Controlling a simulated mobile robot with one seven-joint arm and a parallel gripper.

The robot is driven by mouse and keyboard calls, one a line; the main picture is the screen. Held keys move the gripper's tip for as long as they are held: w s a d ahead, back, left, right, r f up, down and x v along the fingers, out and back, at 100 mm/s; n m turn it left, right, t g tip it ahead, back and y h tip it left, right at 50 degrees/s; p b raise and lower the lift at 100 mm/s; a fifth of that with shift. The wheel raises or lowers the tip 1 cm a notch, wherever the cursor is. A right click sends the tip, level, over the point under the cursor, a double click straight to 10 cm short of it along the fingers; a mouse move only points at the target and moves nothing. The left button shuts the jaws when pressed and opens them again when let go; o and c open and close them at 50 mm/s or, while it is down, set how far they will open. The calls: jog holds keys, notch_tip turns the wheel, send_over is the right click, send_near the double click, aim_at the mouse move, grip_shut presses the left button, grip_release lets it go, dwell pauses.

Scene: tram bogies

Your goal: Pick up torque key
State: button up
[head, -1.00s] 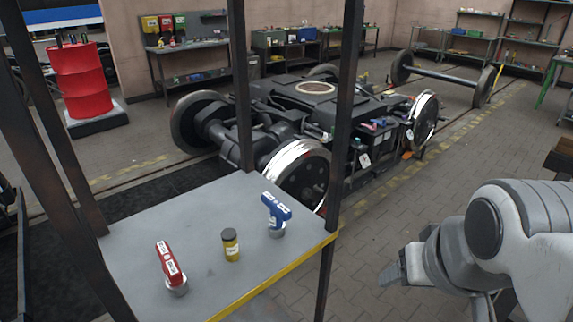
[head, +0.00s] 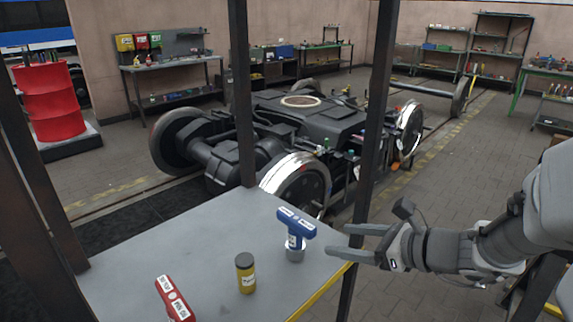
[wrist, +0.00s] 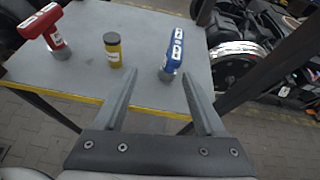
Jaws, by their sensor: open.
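Two T-shaped tools stand upright on the grey table, either of which could be the torque key. The blue one (head: 297,224), with white labels and a grey socket base, is nearest my gripper (head: 336,240). The red one (head: 174,298) stands at the front left, cut off by the lower picture edge. My gripper is open and empty, just right of the blue tool and apart from it. In the wrist view the blue tool (wrist: 173,52) is ahead of the open fingers (wrist: 158,76), nearer the right finger. The red tool (wrist: 46,30) is at upper left there.
A yellow jar with a dark lid (head: 245,273) stands between the two tools. The table (head: 200,252) has a yellow front edge and dark upright posts (head: 370,140), one close to my gripper. A bogie (head: 285,125) stands behind. Bare table lies at the left.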

aim_at(312, 230)
jog(key=w+a+f, duration=0.1)
jog(key=w, duration=0.2)
jog(key=w+a+f+m+b, duration=0.1)
jog(key=w+a+f, duration=0.1)
jog(key=w, duration=0.1)
jog(key=w+a+f+m+t+b, duration=0.1)
jog(key=w+a+f, duration=0.1)
jog(key=w, duration=0.1)
jog(key=shift+a+f, duration=0.1)
jog(key=shift+a, duration=0.1)
jog(key=shift+w+r+b+x, duration=0.15)
jog(key=shift+b+x, duration=0.1)
jog(key=shift+x, duration=1.25)
jog(key=shift+w+r+b+x, duration=0.1)
jog(key=shift+b+x, duration=0.15)
jog(key=shift+x, duration=1.3)
jog(key=shift+d, duration=0.1)
grip_shut()
